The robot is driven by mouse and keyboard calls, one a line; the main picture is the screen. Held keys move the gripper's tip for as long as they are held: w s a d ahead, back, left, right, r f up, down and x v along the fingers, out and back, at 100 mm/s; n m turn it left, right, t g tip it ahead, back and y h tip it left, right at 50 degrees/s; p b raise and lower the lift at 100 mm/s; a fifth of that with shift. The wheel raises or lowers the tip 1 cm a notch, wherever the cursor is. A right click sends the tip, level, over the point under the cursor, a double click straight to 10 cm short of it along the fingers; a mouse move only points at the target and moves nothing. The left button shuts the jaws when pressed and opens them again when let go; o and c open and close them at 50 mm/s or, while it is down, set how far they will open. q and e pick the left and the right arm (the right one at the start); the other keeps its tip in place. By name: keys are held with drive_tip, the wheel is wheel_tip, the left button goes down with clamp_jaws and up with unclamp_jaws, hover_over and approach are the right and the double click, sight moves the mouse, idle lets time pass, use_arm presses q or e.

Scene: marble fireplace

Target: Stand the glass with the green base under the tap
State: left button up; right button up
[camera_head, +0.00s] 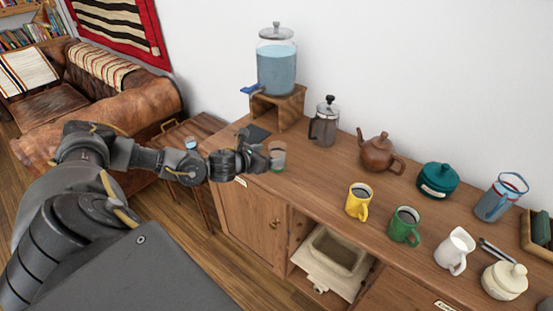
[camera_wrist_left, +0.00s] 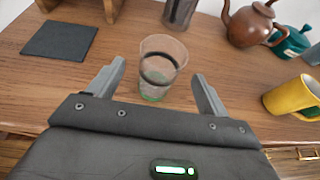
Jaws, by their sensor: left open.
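The glass with the green base (camera_head: 278,156) stands upright on the wooden cabinet top, near its left end. In the left wrist view the clear glass (camera_wrist_left: 162,68) stands between and just beyond the tips of my left gripper (camera_wrist_left: 160,82), whose fingers are apart. My left gripper (camera_head: 262,158) reaches in from the left, low over the top beside the glass. The water dispenser (camera_head: 277,62) stands on a wooden stand (camera_head: 277,108), with its blue tap (camera_head: 251,88) pointing left. A dark square mat (camera_head: 254,133) lies below the tap; it also shows in the left wrist view (camera_wrist_left: 60,39).
A French press (camera_head: 324,121) and a brown teapot (camera_head: 380,153) stand right of the glass. A yellow mug (camera_head: 359,200), a green mug (camera_head: 404,226) and a white jug (camera_head: 454,251) line the front edge. The mat is bare.

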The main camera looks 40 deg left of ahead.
sight(282, 150)
use_arm(q)
drive_tip(key=shift+w+p, duration=0.4)
drive_tip(key=shift+w, duration=0.05)
drive_tip(key=p+x, duration=0.1)
drive_tip(key=x, duration=0.3)
drive_tip(key=shift+w+f, duration=0.1)
drive_tip(key=shift+f, duration=0.2)
drive_tip(key=c, duration=1)
drive_tip(key=shift+c, duration=1.4)
drive_tip(key=shift+r, duration=0.1)
